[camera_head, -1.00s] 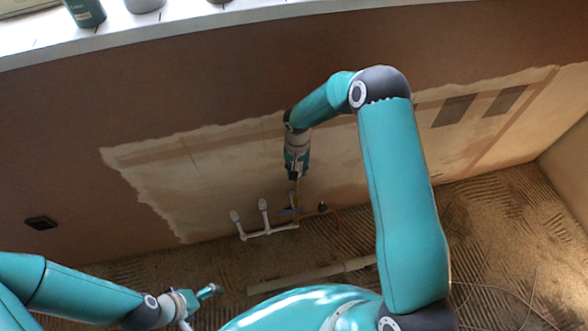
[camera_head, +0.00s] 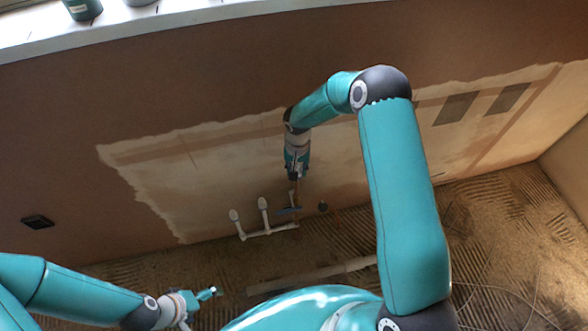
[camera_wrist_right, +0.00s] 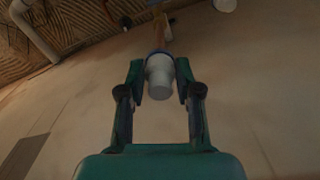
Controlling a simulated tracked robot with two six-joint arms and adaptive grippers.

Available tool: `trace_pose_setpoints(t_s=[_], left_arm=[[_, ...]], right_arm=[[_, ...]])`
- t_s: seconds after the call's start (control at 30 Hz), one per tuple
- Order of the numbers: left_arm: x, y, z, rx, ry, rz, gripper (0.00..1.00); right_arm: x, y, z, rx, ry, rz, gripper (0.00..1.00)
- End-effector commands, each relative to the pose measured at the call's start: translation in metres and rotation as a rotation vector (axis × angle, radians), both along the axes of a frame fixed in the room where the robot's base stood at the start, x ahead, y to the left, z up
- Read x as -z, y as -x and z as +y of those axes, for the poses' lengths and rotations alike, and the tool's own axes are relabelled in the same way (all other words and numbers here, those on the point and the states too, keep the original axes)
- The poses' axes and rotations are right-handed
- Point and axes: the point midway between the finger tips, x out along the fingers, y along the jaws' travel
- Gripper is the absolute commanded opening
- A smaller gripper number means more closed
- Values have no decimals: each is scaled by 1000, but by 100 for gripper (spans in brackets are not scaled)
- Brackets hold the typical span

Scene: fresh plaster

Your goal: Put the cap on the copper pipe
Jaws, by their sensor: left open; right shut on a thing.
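The copper pipe (camera_head: 297,186) stands upright from the floor near the wall, below my right gripper (camera_head: 296,174). In the right wrist view, my right gripper (camera_wrist_right: 160,72) is shut on the white cap (camera_wrist_right: 159,80). A blue band shows at the cap's far end, and the copper pipe (camera_wrist_right: 160,28) runs on beyond it, roughly in line. I cannot tell how far the cap sits over the pipe end. The cap is too small to make out in the head view. My left gripper (camera_head: 204,297) is open and empty at the lower left, well away from the pipe.
White pipes (camera_head: 268,232) with upright capped ends stand left of the copper pipe. A blue handle (camera_head: 288,211) is close to its lower part. A long pale tube (camera_head: 312,275) lies on the ridged floor. The bare plaster wall (camera_head: 220,170) is close behind.

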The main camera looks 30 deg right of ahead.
Motion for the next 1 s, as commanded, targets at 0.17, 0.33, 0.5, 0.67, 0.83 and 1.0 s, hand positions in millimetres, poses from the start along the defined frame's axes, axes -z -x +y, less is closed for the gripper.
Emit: trace_pose_setpoints(t_s=[0.17, 0.33, 0.5, 0.67, 0.83, 1.0], left_arm=[[0, 0, 0, 0, 0, 0, 100], [0, 0, 0, 0, 0, 0, 100], [0, 0, 0, 0, 0, 0, 100], [0, 0, 0, 0, 0, 0, 100], [0, 0, 0, 0, 0, 0, 100], [0, 0, 0, 0, 0, 0, 100]], right_arm=[[0, 0, 0, 0, 0, 0, 10], [0, 0, 0, 1, 0, 0, 62], [0, 0, 0, 1, 0, 0, 63], [0, 0, 0, 1, 0, 0, 80], [0, 0, 0, 1, 0, 0, 88], [0, 0, 0, 1, 0, 0, 88]])
